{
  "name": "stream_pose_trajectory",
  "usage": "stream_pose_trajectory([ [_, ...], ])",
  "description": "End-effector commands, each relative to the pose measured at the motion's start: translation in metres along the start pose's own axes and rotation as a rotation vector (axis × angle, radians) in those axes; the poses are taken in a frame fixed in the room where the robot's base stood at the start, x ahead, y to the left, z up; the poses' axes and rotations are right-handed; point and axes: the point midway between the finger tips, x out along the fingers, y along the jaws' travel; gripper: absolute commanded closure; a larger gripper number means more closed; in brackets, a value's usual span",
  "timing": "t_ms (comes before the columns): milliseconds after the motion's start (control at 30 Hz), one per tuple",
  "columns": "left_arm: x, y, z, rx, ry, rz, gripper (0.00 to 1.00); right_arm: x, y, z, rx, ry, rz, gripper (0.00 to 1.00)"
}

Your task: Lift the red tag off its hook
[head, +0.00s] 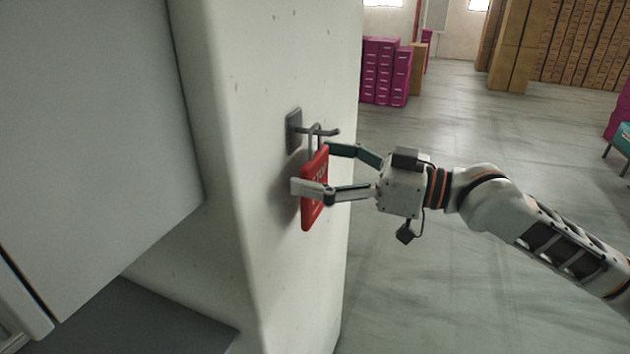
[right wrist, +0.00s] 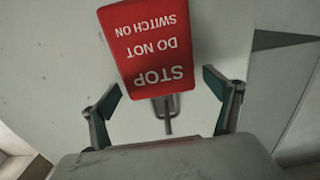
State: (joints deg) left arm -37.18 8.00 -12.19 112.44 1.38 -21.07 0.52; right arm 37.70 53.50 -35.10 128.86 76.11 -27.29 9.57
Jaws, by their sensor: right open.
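The red tag (head: 316,205) hangs by a grey loop from a hook (head: 327,131) on a grey plate fixed to the pale pillar. In the right wrist view the tag (right wrist: 152,45) shows upside down, with white lettering "STOP DO NOT SWITCH ON". The hook (right wrist: 167,118) shows just below it there. My right gripper (head: 318,170) is open, with one finger on each side of the tag in the head view. In the right wrist view its fingers (right wrist: 160,98) stand wide apart, with gaps beside the tag. My left gripper is not in view.
The pale pillar (head: 285,265) stands directly behind the tag. A grey cabinet panel (head: 90,120) fills the left side. Magenta crates (head: 383,75) and brown stacked boxes (head: 585,45) stand far back. The floor (head: 450,290) right of the pillar is clear.

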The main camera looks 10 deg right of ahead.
Motion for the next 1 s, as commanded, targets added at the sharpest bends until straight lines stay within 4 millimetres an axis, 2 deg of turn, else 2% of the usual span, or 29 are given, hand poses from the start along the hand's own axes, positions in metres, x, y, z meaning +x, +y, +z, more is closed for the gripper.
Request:
stream_pose_trajectory([
  [133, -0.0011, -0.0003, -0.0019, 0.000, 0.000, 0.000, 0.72, 0.0071, 0.0003, -0.0002, 0.000, 0.000, 0.001, 0.11],
  [367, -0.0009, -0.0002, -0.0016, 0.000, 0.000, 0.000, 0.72, 0.0075, 0.0003, 0.0006, 0.000, -0.001, 0.001, 0.11],
  [533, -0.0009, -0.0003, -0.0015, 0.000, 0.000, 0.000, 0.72, 0.0074, 0.0003, 0.0006, 0.000, -0.001, 0.001, 0.53],
  [567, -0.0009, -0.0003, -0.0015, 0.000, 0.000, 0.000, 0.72, 0.0074, 0.0002, 0.0005, 0.000, -0.001, 0.001, 0.54],
  [1000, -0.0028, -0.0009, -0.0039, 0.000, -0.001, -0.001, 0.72, 0.0076, 0.0005, -0.0030, -0.001, 0.000, 0.002, 0.54],
])
